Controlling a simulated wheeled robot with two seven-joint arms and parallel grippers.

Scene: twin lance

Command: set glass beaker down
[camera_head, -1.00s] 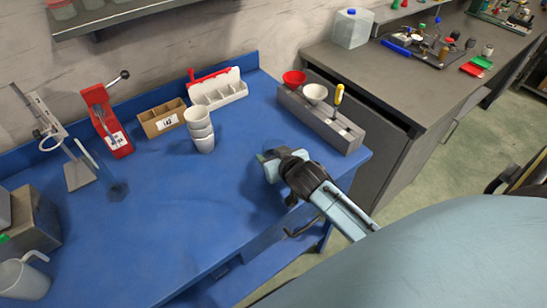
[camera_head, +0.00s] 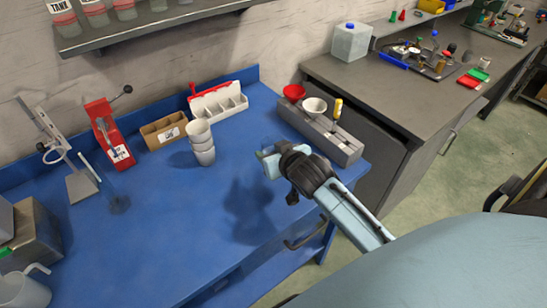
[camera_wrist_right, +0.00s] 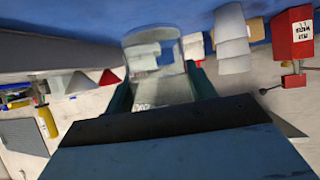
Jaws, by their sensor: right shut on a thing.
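My right gripper (camera_head: 268,162) is above the right part of the blue bench (camera_head: 190,235), with its shadow on the top apart from it. In the right wrist view its fingers (camera_wrist_right: 160,88) are shut on a clear glass beaker (camera_wrist_right: 150,50), and things behind show through the glass. In the head view the beaker is only a faint outline at the gripper's tip. My left gripper is not in view.
A stack of white cups (camera_head: 203,155) stands left of the gripper. A grey rack (camera_head: 330,140) with a red funnel (camera_head: 294,92) and a white funnel (camera_head: 314,106) stands to the right. A red device (camera_head: 112,145) is farther left. The bench front is clear.

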